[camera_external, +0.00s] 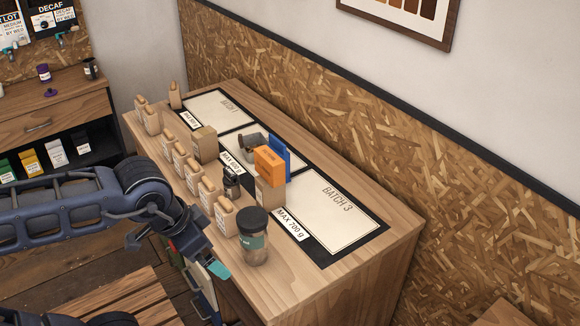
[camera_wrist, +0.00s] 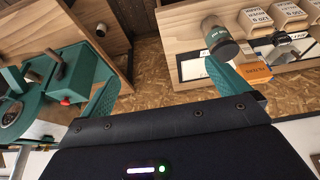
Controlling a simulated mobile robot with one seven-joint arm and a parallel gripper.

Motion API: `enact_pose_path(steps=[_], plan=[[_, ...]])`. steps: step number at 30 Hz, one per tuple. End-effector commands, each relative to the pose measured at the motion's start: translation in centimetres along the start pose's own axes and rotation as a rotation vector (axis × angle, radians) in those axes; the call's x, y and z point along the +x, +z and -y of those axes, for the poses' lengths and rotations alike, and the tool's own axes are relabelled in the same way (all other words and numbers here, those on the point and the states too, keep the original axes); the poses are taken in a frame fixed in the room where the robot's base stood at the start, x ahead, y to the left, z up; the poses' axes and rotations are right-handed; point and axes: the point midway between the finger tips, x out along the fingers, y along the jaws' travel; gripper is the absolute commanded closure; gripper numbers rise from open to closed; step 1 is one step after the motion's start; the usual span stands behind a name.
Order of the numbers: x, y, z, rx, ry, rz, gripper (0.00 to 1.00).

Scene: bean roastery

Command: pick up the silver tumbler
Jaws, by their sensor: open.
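I cannot pick out a clearly silver tumbler in either view. A small dark cup (camera_external: 90,68) stands on the left wooden counter in the external view, too small to tell its metal. A clear jar (camera_external: 254,251) with a dark lid and green label stands at the near edge of the main counter; it also shows in the wrist view (camera_wrist: 217,40). My gripper (camera_external: 217,269) is low beside the counter's near edge, just left of the jar. In the wrist view its teal fingers (camera_wrist: 165,78) are spread apart with nothing between them.
Several tan bags (camera_external: 196,178) line the counter's left edge. An orange box (camera_external: 270,166), a blue item (camera_external: 281,153) and a grey metal container (camera_external: 250,146) stand mid-counter. The Batch 3 mat (camera_external: 335,212) is largely clear. A green machine (camera_wrist: 65,75) shows left in the wrist view.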

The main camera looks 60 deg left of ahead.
Motion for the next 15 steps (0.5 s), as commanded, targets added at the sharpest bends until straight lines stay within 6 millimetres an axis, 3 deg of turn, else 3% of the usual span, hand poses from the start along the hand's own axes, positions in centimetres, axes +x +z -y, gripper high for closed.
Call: enact_pose_path(steps=[5, 15], plan=[[0.3, -0.9, 0.4, 0.051, -0.006, 0.017, 0.00], [3.2, -6.4, 4.0, 0.433, -0.005, 0.135, 0.00]])
